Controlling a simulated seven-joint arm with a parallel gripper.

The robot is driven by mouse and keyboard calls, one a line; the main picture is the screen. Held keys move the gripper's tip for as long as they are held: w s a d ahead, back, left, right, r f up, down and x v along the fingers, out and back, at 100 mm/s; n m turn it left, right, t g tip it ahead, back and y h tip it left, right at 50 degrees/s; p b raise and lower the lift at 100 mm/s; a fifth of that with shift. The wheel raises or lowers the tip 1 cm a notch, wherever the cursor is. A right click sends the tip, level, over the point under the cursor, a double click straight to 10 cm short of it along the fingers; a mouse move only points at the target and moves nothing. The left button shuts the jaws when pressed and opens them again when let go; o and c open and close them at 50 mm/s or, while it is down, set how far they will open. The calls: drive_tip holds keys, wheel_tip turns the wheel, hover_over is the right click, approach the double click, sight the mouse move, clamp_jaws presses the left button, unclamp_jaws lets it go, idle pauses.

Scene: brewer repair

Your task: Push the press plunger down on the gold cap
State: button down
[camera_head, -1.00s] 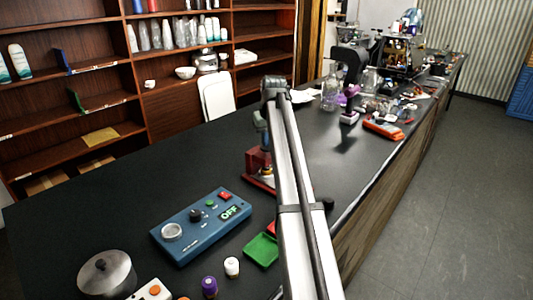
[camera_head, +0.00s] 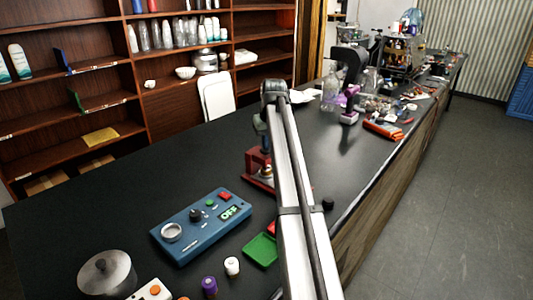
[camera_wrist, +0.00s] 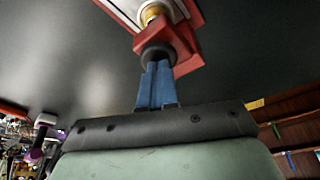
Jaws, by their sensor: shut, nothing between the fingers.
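The red press (camera_head: 256,165) stands on the black table, partly hidden behind my arm in the head view. In the wrist view the red press (camera_wrist: 178,45) has a dark round plunger knob (camera_wrist: 157,53) on the side facing me. The gold cap (camera_wrist: 151,12) shows beyond the press's red head, over a pale round piece. My gripper (camera_wrist: 158,66) has its blue fingers shut, with nothing between them. The fingertips are at the knob and appear to touch it. In the head view my gripper (camera_head: 263,146) is above the press, pointing down.
A blue control box (camera_head: 200,226) with a display reading OFF lies left of the press. A green tray (camera_head: 262,250), a white-capped bottle (camera_head: 232,266) and a purple-capped bottle (camera_head: 209,287) are near the front. A metal pot (camera_head: 107,275) stands front left. Clear table lies behind the box.

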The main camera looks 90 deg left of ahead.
drive_tip(key=shift+r, duration=2.6)
drive_tip(key=shift+r, duration=0.1)
wheel_tip(320, 180, up, 6)
drive_tip(key=shift+f, duration=0.1)
